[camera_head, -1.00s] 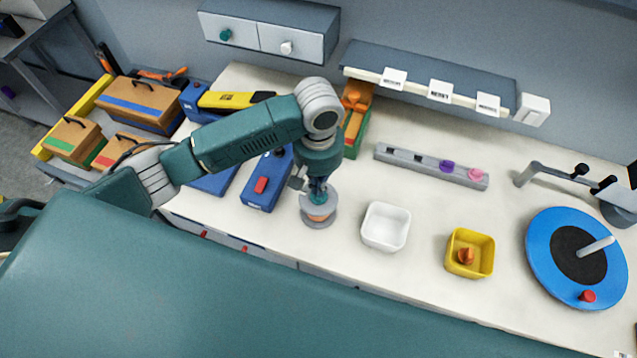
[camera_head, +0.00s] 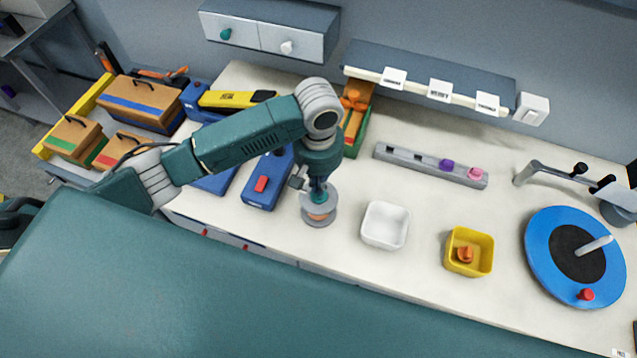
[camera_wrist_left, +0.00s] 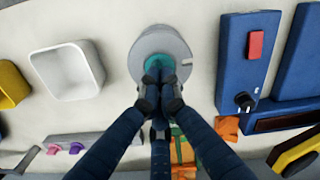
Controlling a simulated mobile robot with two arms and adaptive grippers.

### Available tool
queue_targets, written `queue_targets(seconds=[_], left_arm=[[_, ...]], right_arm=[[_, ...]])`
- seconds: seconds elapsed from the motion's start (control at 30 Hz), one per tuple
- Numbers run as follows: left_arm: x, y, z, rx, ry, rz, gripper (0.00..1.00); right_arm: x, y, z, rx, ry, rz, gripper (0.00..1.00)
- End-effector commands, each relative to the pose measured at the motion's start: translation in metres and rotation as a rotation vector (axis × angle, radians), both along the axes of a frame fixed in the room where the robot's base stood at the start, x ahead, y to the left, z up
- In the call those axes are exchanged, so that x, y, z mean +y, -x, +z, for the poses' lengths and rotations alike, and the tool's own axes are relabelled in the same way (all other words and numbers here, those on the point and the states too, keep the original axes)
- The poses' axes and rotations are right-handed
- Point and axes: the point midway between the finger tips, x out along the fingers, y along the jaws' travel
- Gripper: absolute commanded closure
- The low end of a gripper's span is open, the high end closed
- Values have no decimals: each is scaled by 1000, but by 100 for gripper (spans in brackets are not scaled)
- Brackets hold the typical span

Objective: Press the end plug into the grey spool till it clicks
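The grey spool (camera_head: 318,214) stands upright on the bench, with an orange band between its flanges. It also shows from above in the left wrist view (camera_wrist_left: 150,45). My left gripper (camera_head: 318,192) is directly over the spool's centre, pointing down. In the left wrist view its fingertips (camera_wrist_left: 159,82) are close together at a teal plug (camera_wrist_left: 160,64) in the middle of the spool's top. The fingers cover much of the plug, and how deep it sits is hidden. My right gripper is not in view.
Left of the spool is a blue box with a red block (camera_head: 261,184). Right of it are a white bin (camera_head: 385,225) and a yellow bin (camera_head: 470,251) holding an orange part. A grey rack (camera_head: 430,166) lies behind. A blue turntable (camera_head: 540,255) is at far right.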

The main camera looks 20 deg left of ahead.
Motion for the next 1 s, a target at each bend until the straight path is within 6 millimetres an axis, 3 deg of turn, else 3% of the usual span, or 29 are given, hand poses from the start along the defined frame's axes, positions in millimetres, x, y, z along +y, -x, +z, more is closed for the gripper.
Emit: queue_targets(seconds=[0.37,1.0], left_arm=[[0,4,-3,11,-2,-2,100],[0,1,50,2,0,-2,100]], right_arm=[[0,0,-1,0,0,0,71],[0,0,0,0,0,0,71]])
